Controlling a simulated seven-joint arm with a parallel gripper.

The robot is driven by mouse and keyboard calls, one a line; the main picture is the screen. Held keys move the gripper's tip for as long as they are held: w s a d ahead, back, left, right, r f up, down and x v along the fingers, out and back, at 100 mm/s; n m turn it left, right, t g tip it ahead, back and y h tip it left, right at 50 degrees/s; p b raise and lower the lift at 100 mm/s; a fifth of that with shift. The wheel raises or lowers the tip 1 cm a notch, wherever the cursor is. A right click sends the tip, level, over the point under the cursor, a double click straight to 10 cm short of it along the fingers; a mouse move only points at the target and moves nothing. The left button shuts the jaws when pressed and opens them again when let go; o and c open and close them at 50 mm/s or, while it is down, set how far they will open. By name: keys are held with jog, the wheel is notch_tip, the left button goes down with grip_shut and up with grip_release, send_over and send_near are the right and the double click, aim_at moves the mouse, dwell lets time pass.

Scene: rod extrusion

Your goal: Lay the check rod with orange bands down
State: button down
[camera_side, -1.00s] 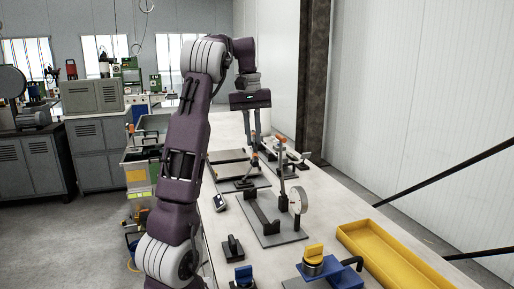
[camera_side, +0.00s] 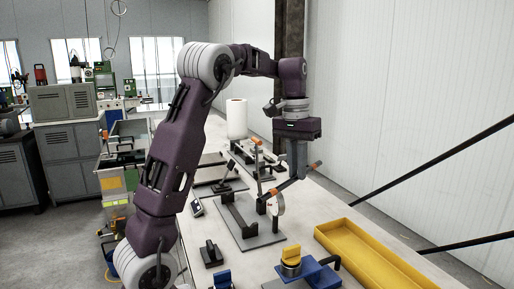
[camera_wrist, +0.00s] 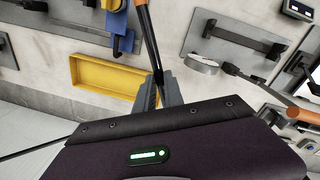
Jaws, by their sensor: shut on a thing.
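The check rod (camera_side: 292,182) is a dark bar with orange bands near both ends. My gripper (camera_side: 297,178) is shut on it and holds it above the bench, tilted in the side view. In the wrist view, the rod (camera_wrist: 150,45) runs up from between my fingers (camera_wrist: 158,90), and one orange band shows at the top edge. In the side view the rod crosses in front of the round dial of a grey gauge fixture (camera_side: 247,233), which has dark upright supports. Whether they touch, I cannot tell.
A yellow tray (camera_side: 350,232) lies at the bench's right side, with a blue fixture (camera_side: 305,272) beside it. Small dark blocks (camera_side: 211,254) stand at the front left. A white roll (camera_side: 237,118) and more fixtures stand behind. An orange-ended lever (camera_wrist: 300,110) shows in the wrist view.

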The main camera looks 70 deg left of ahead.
jog(key=w+d+f+m, duration=0.1)
jog(key=w+d+f, duration=0.3)
jog(key=d, duration=0.4)
jog(key=w+d+f+m, duration=0.2)
jog(key=w+d+f, duration=0.25)
jog(key=d, duration=0.25)
jog(key=s+d+f+m, duration=0.2)
jog(key=s+d+f, duration=0.4)
jog(key=s+d, duration=0.15)
jog(key=s+d+r+n+g, duration=0.3)
jog(key=s+d+r+n, duration=0.2)
jog(key=n, duration=1.2)
jog(key=s+d, duration=0.3)
jog(key=s, duration=0.1)
jog(key=shift+s+d+r+n+g+y, duration=0.2)
jog(key=shift+d+n+g+y, duration=0.1)
jog(key=shift+y, duration=0.1)
jog(key=shift+f, duration=4.35)
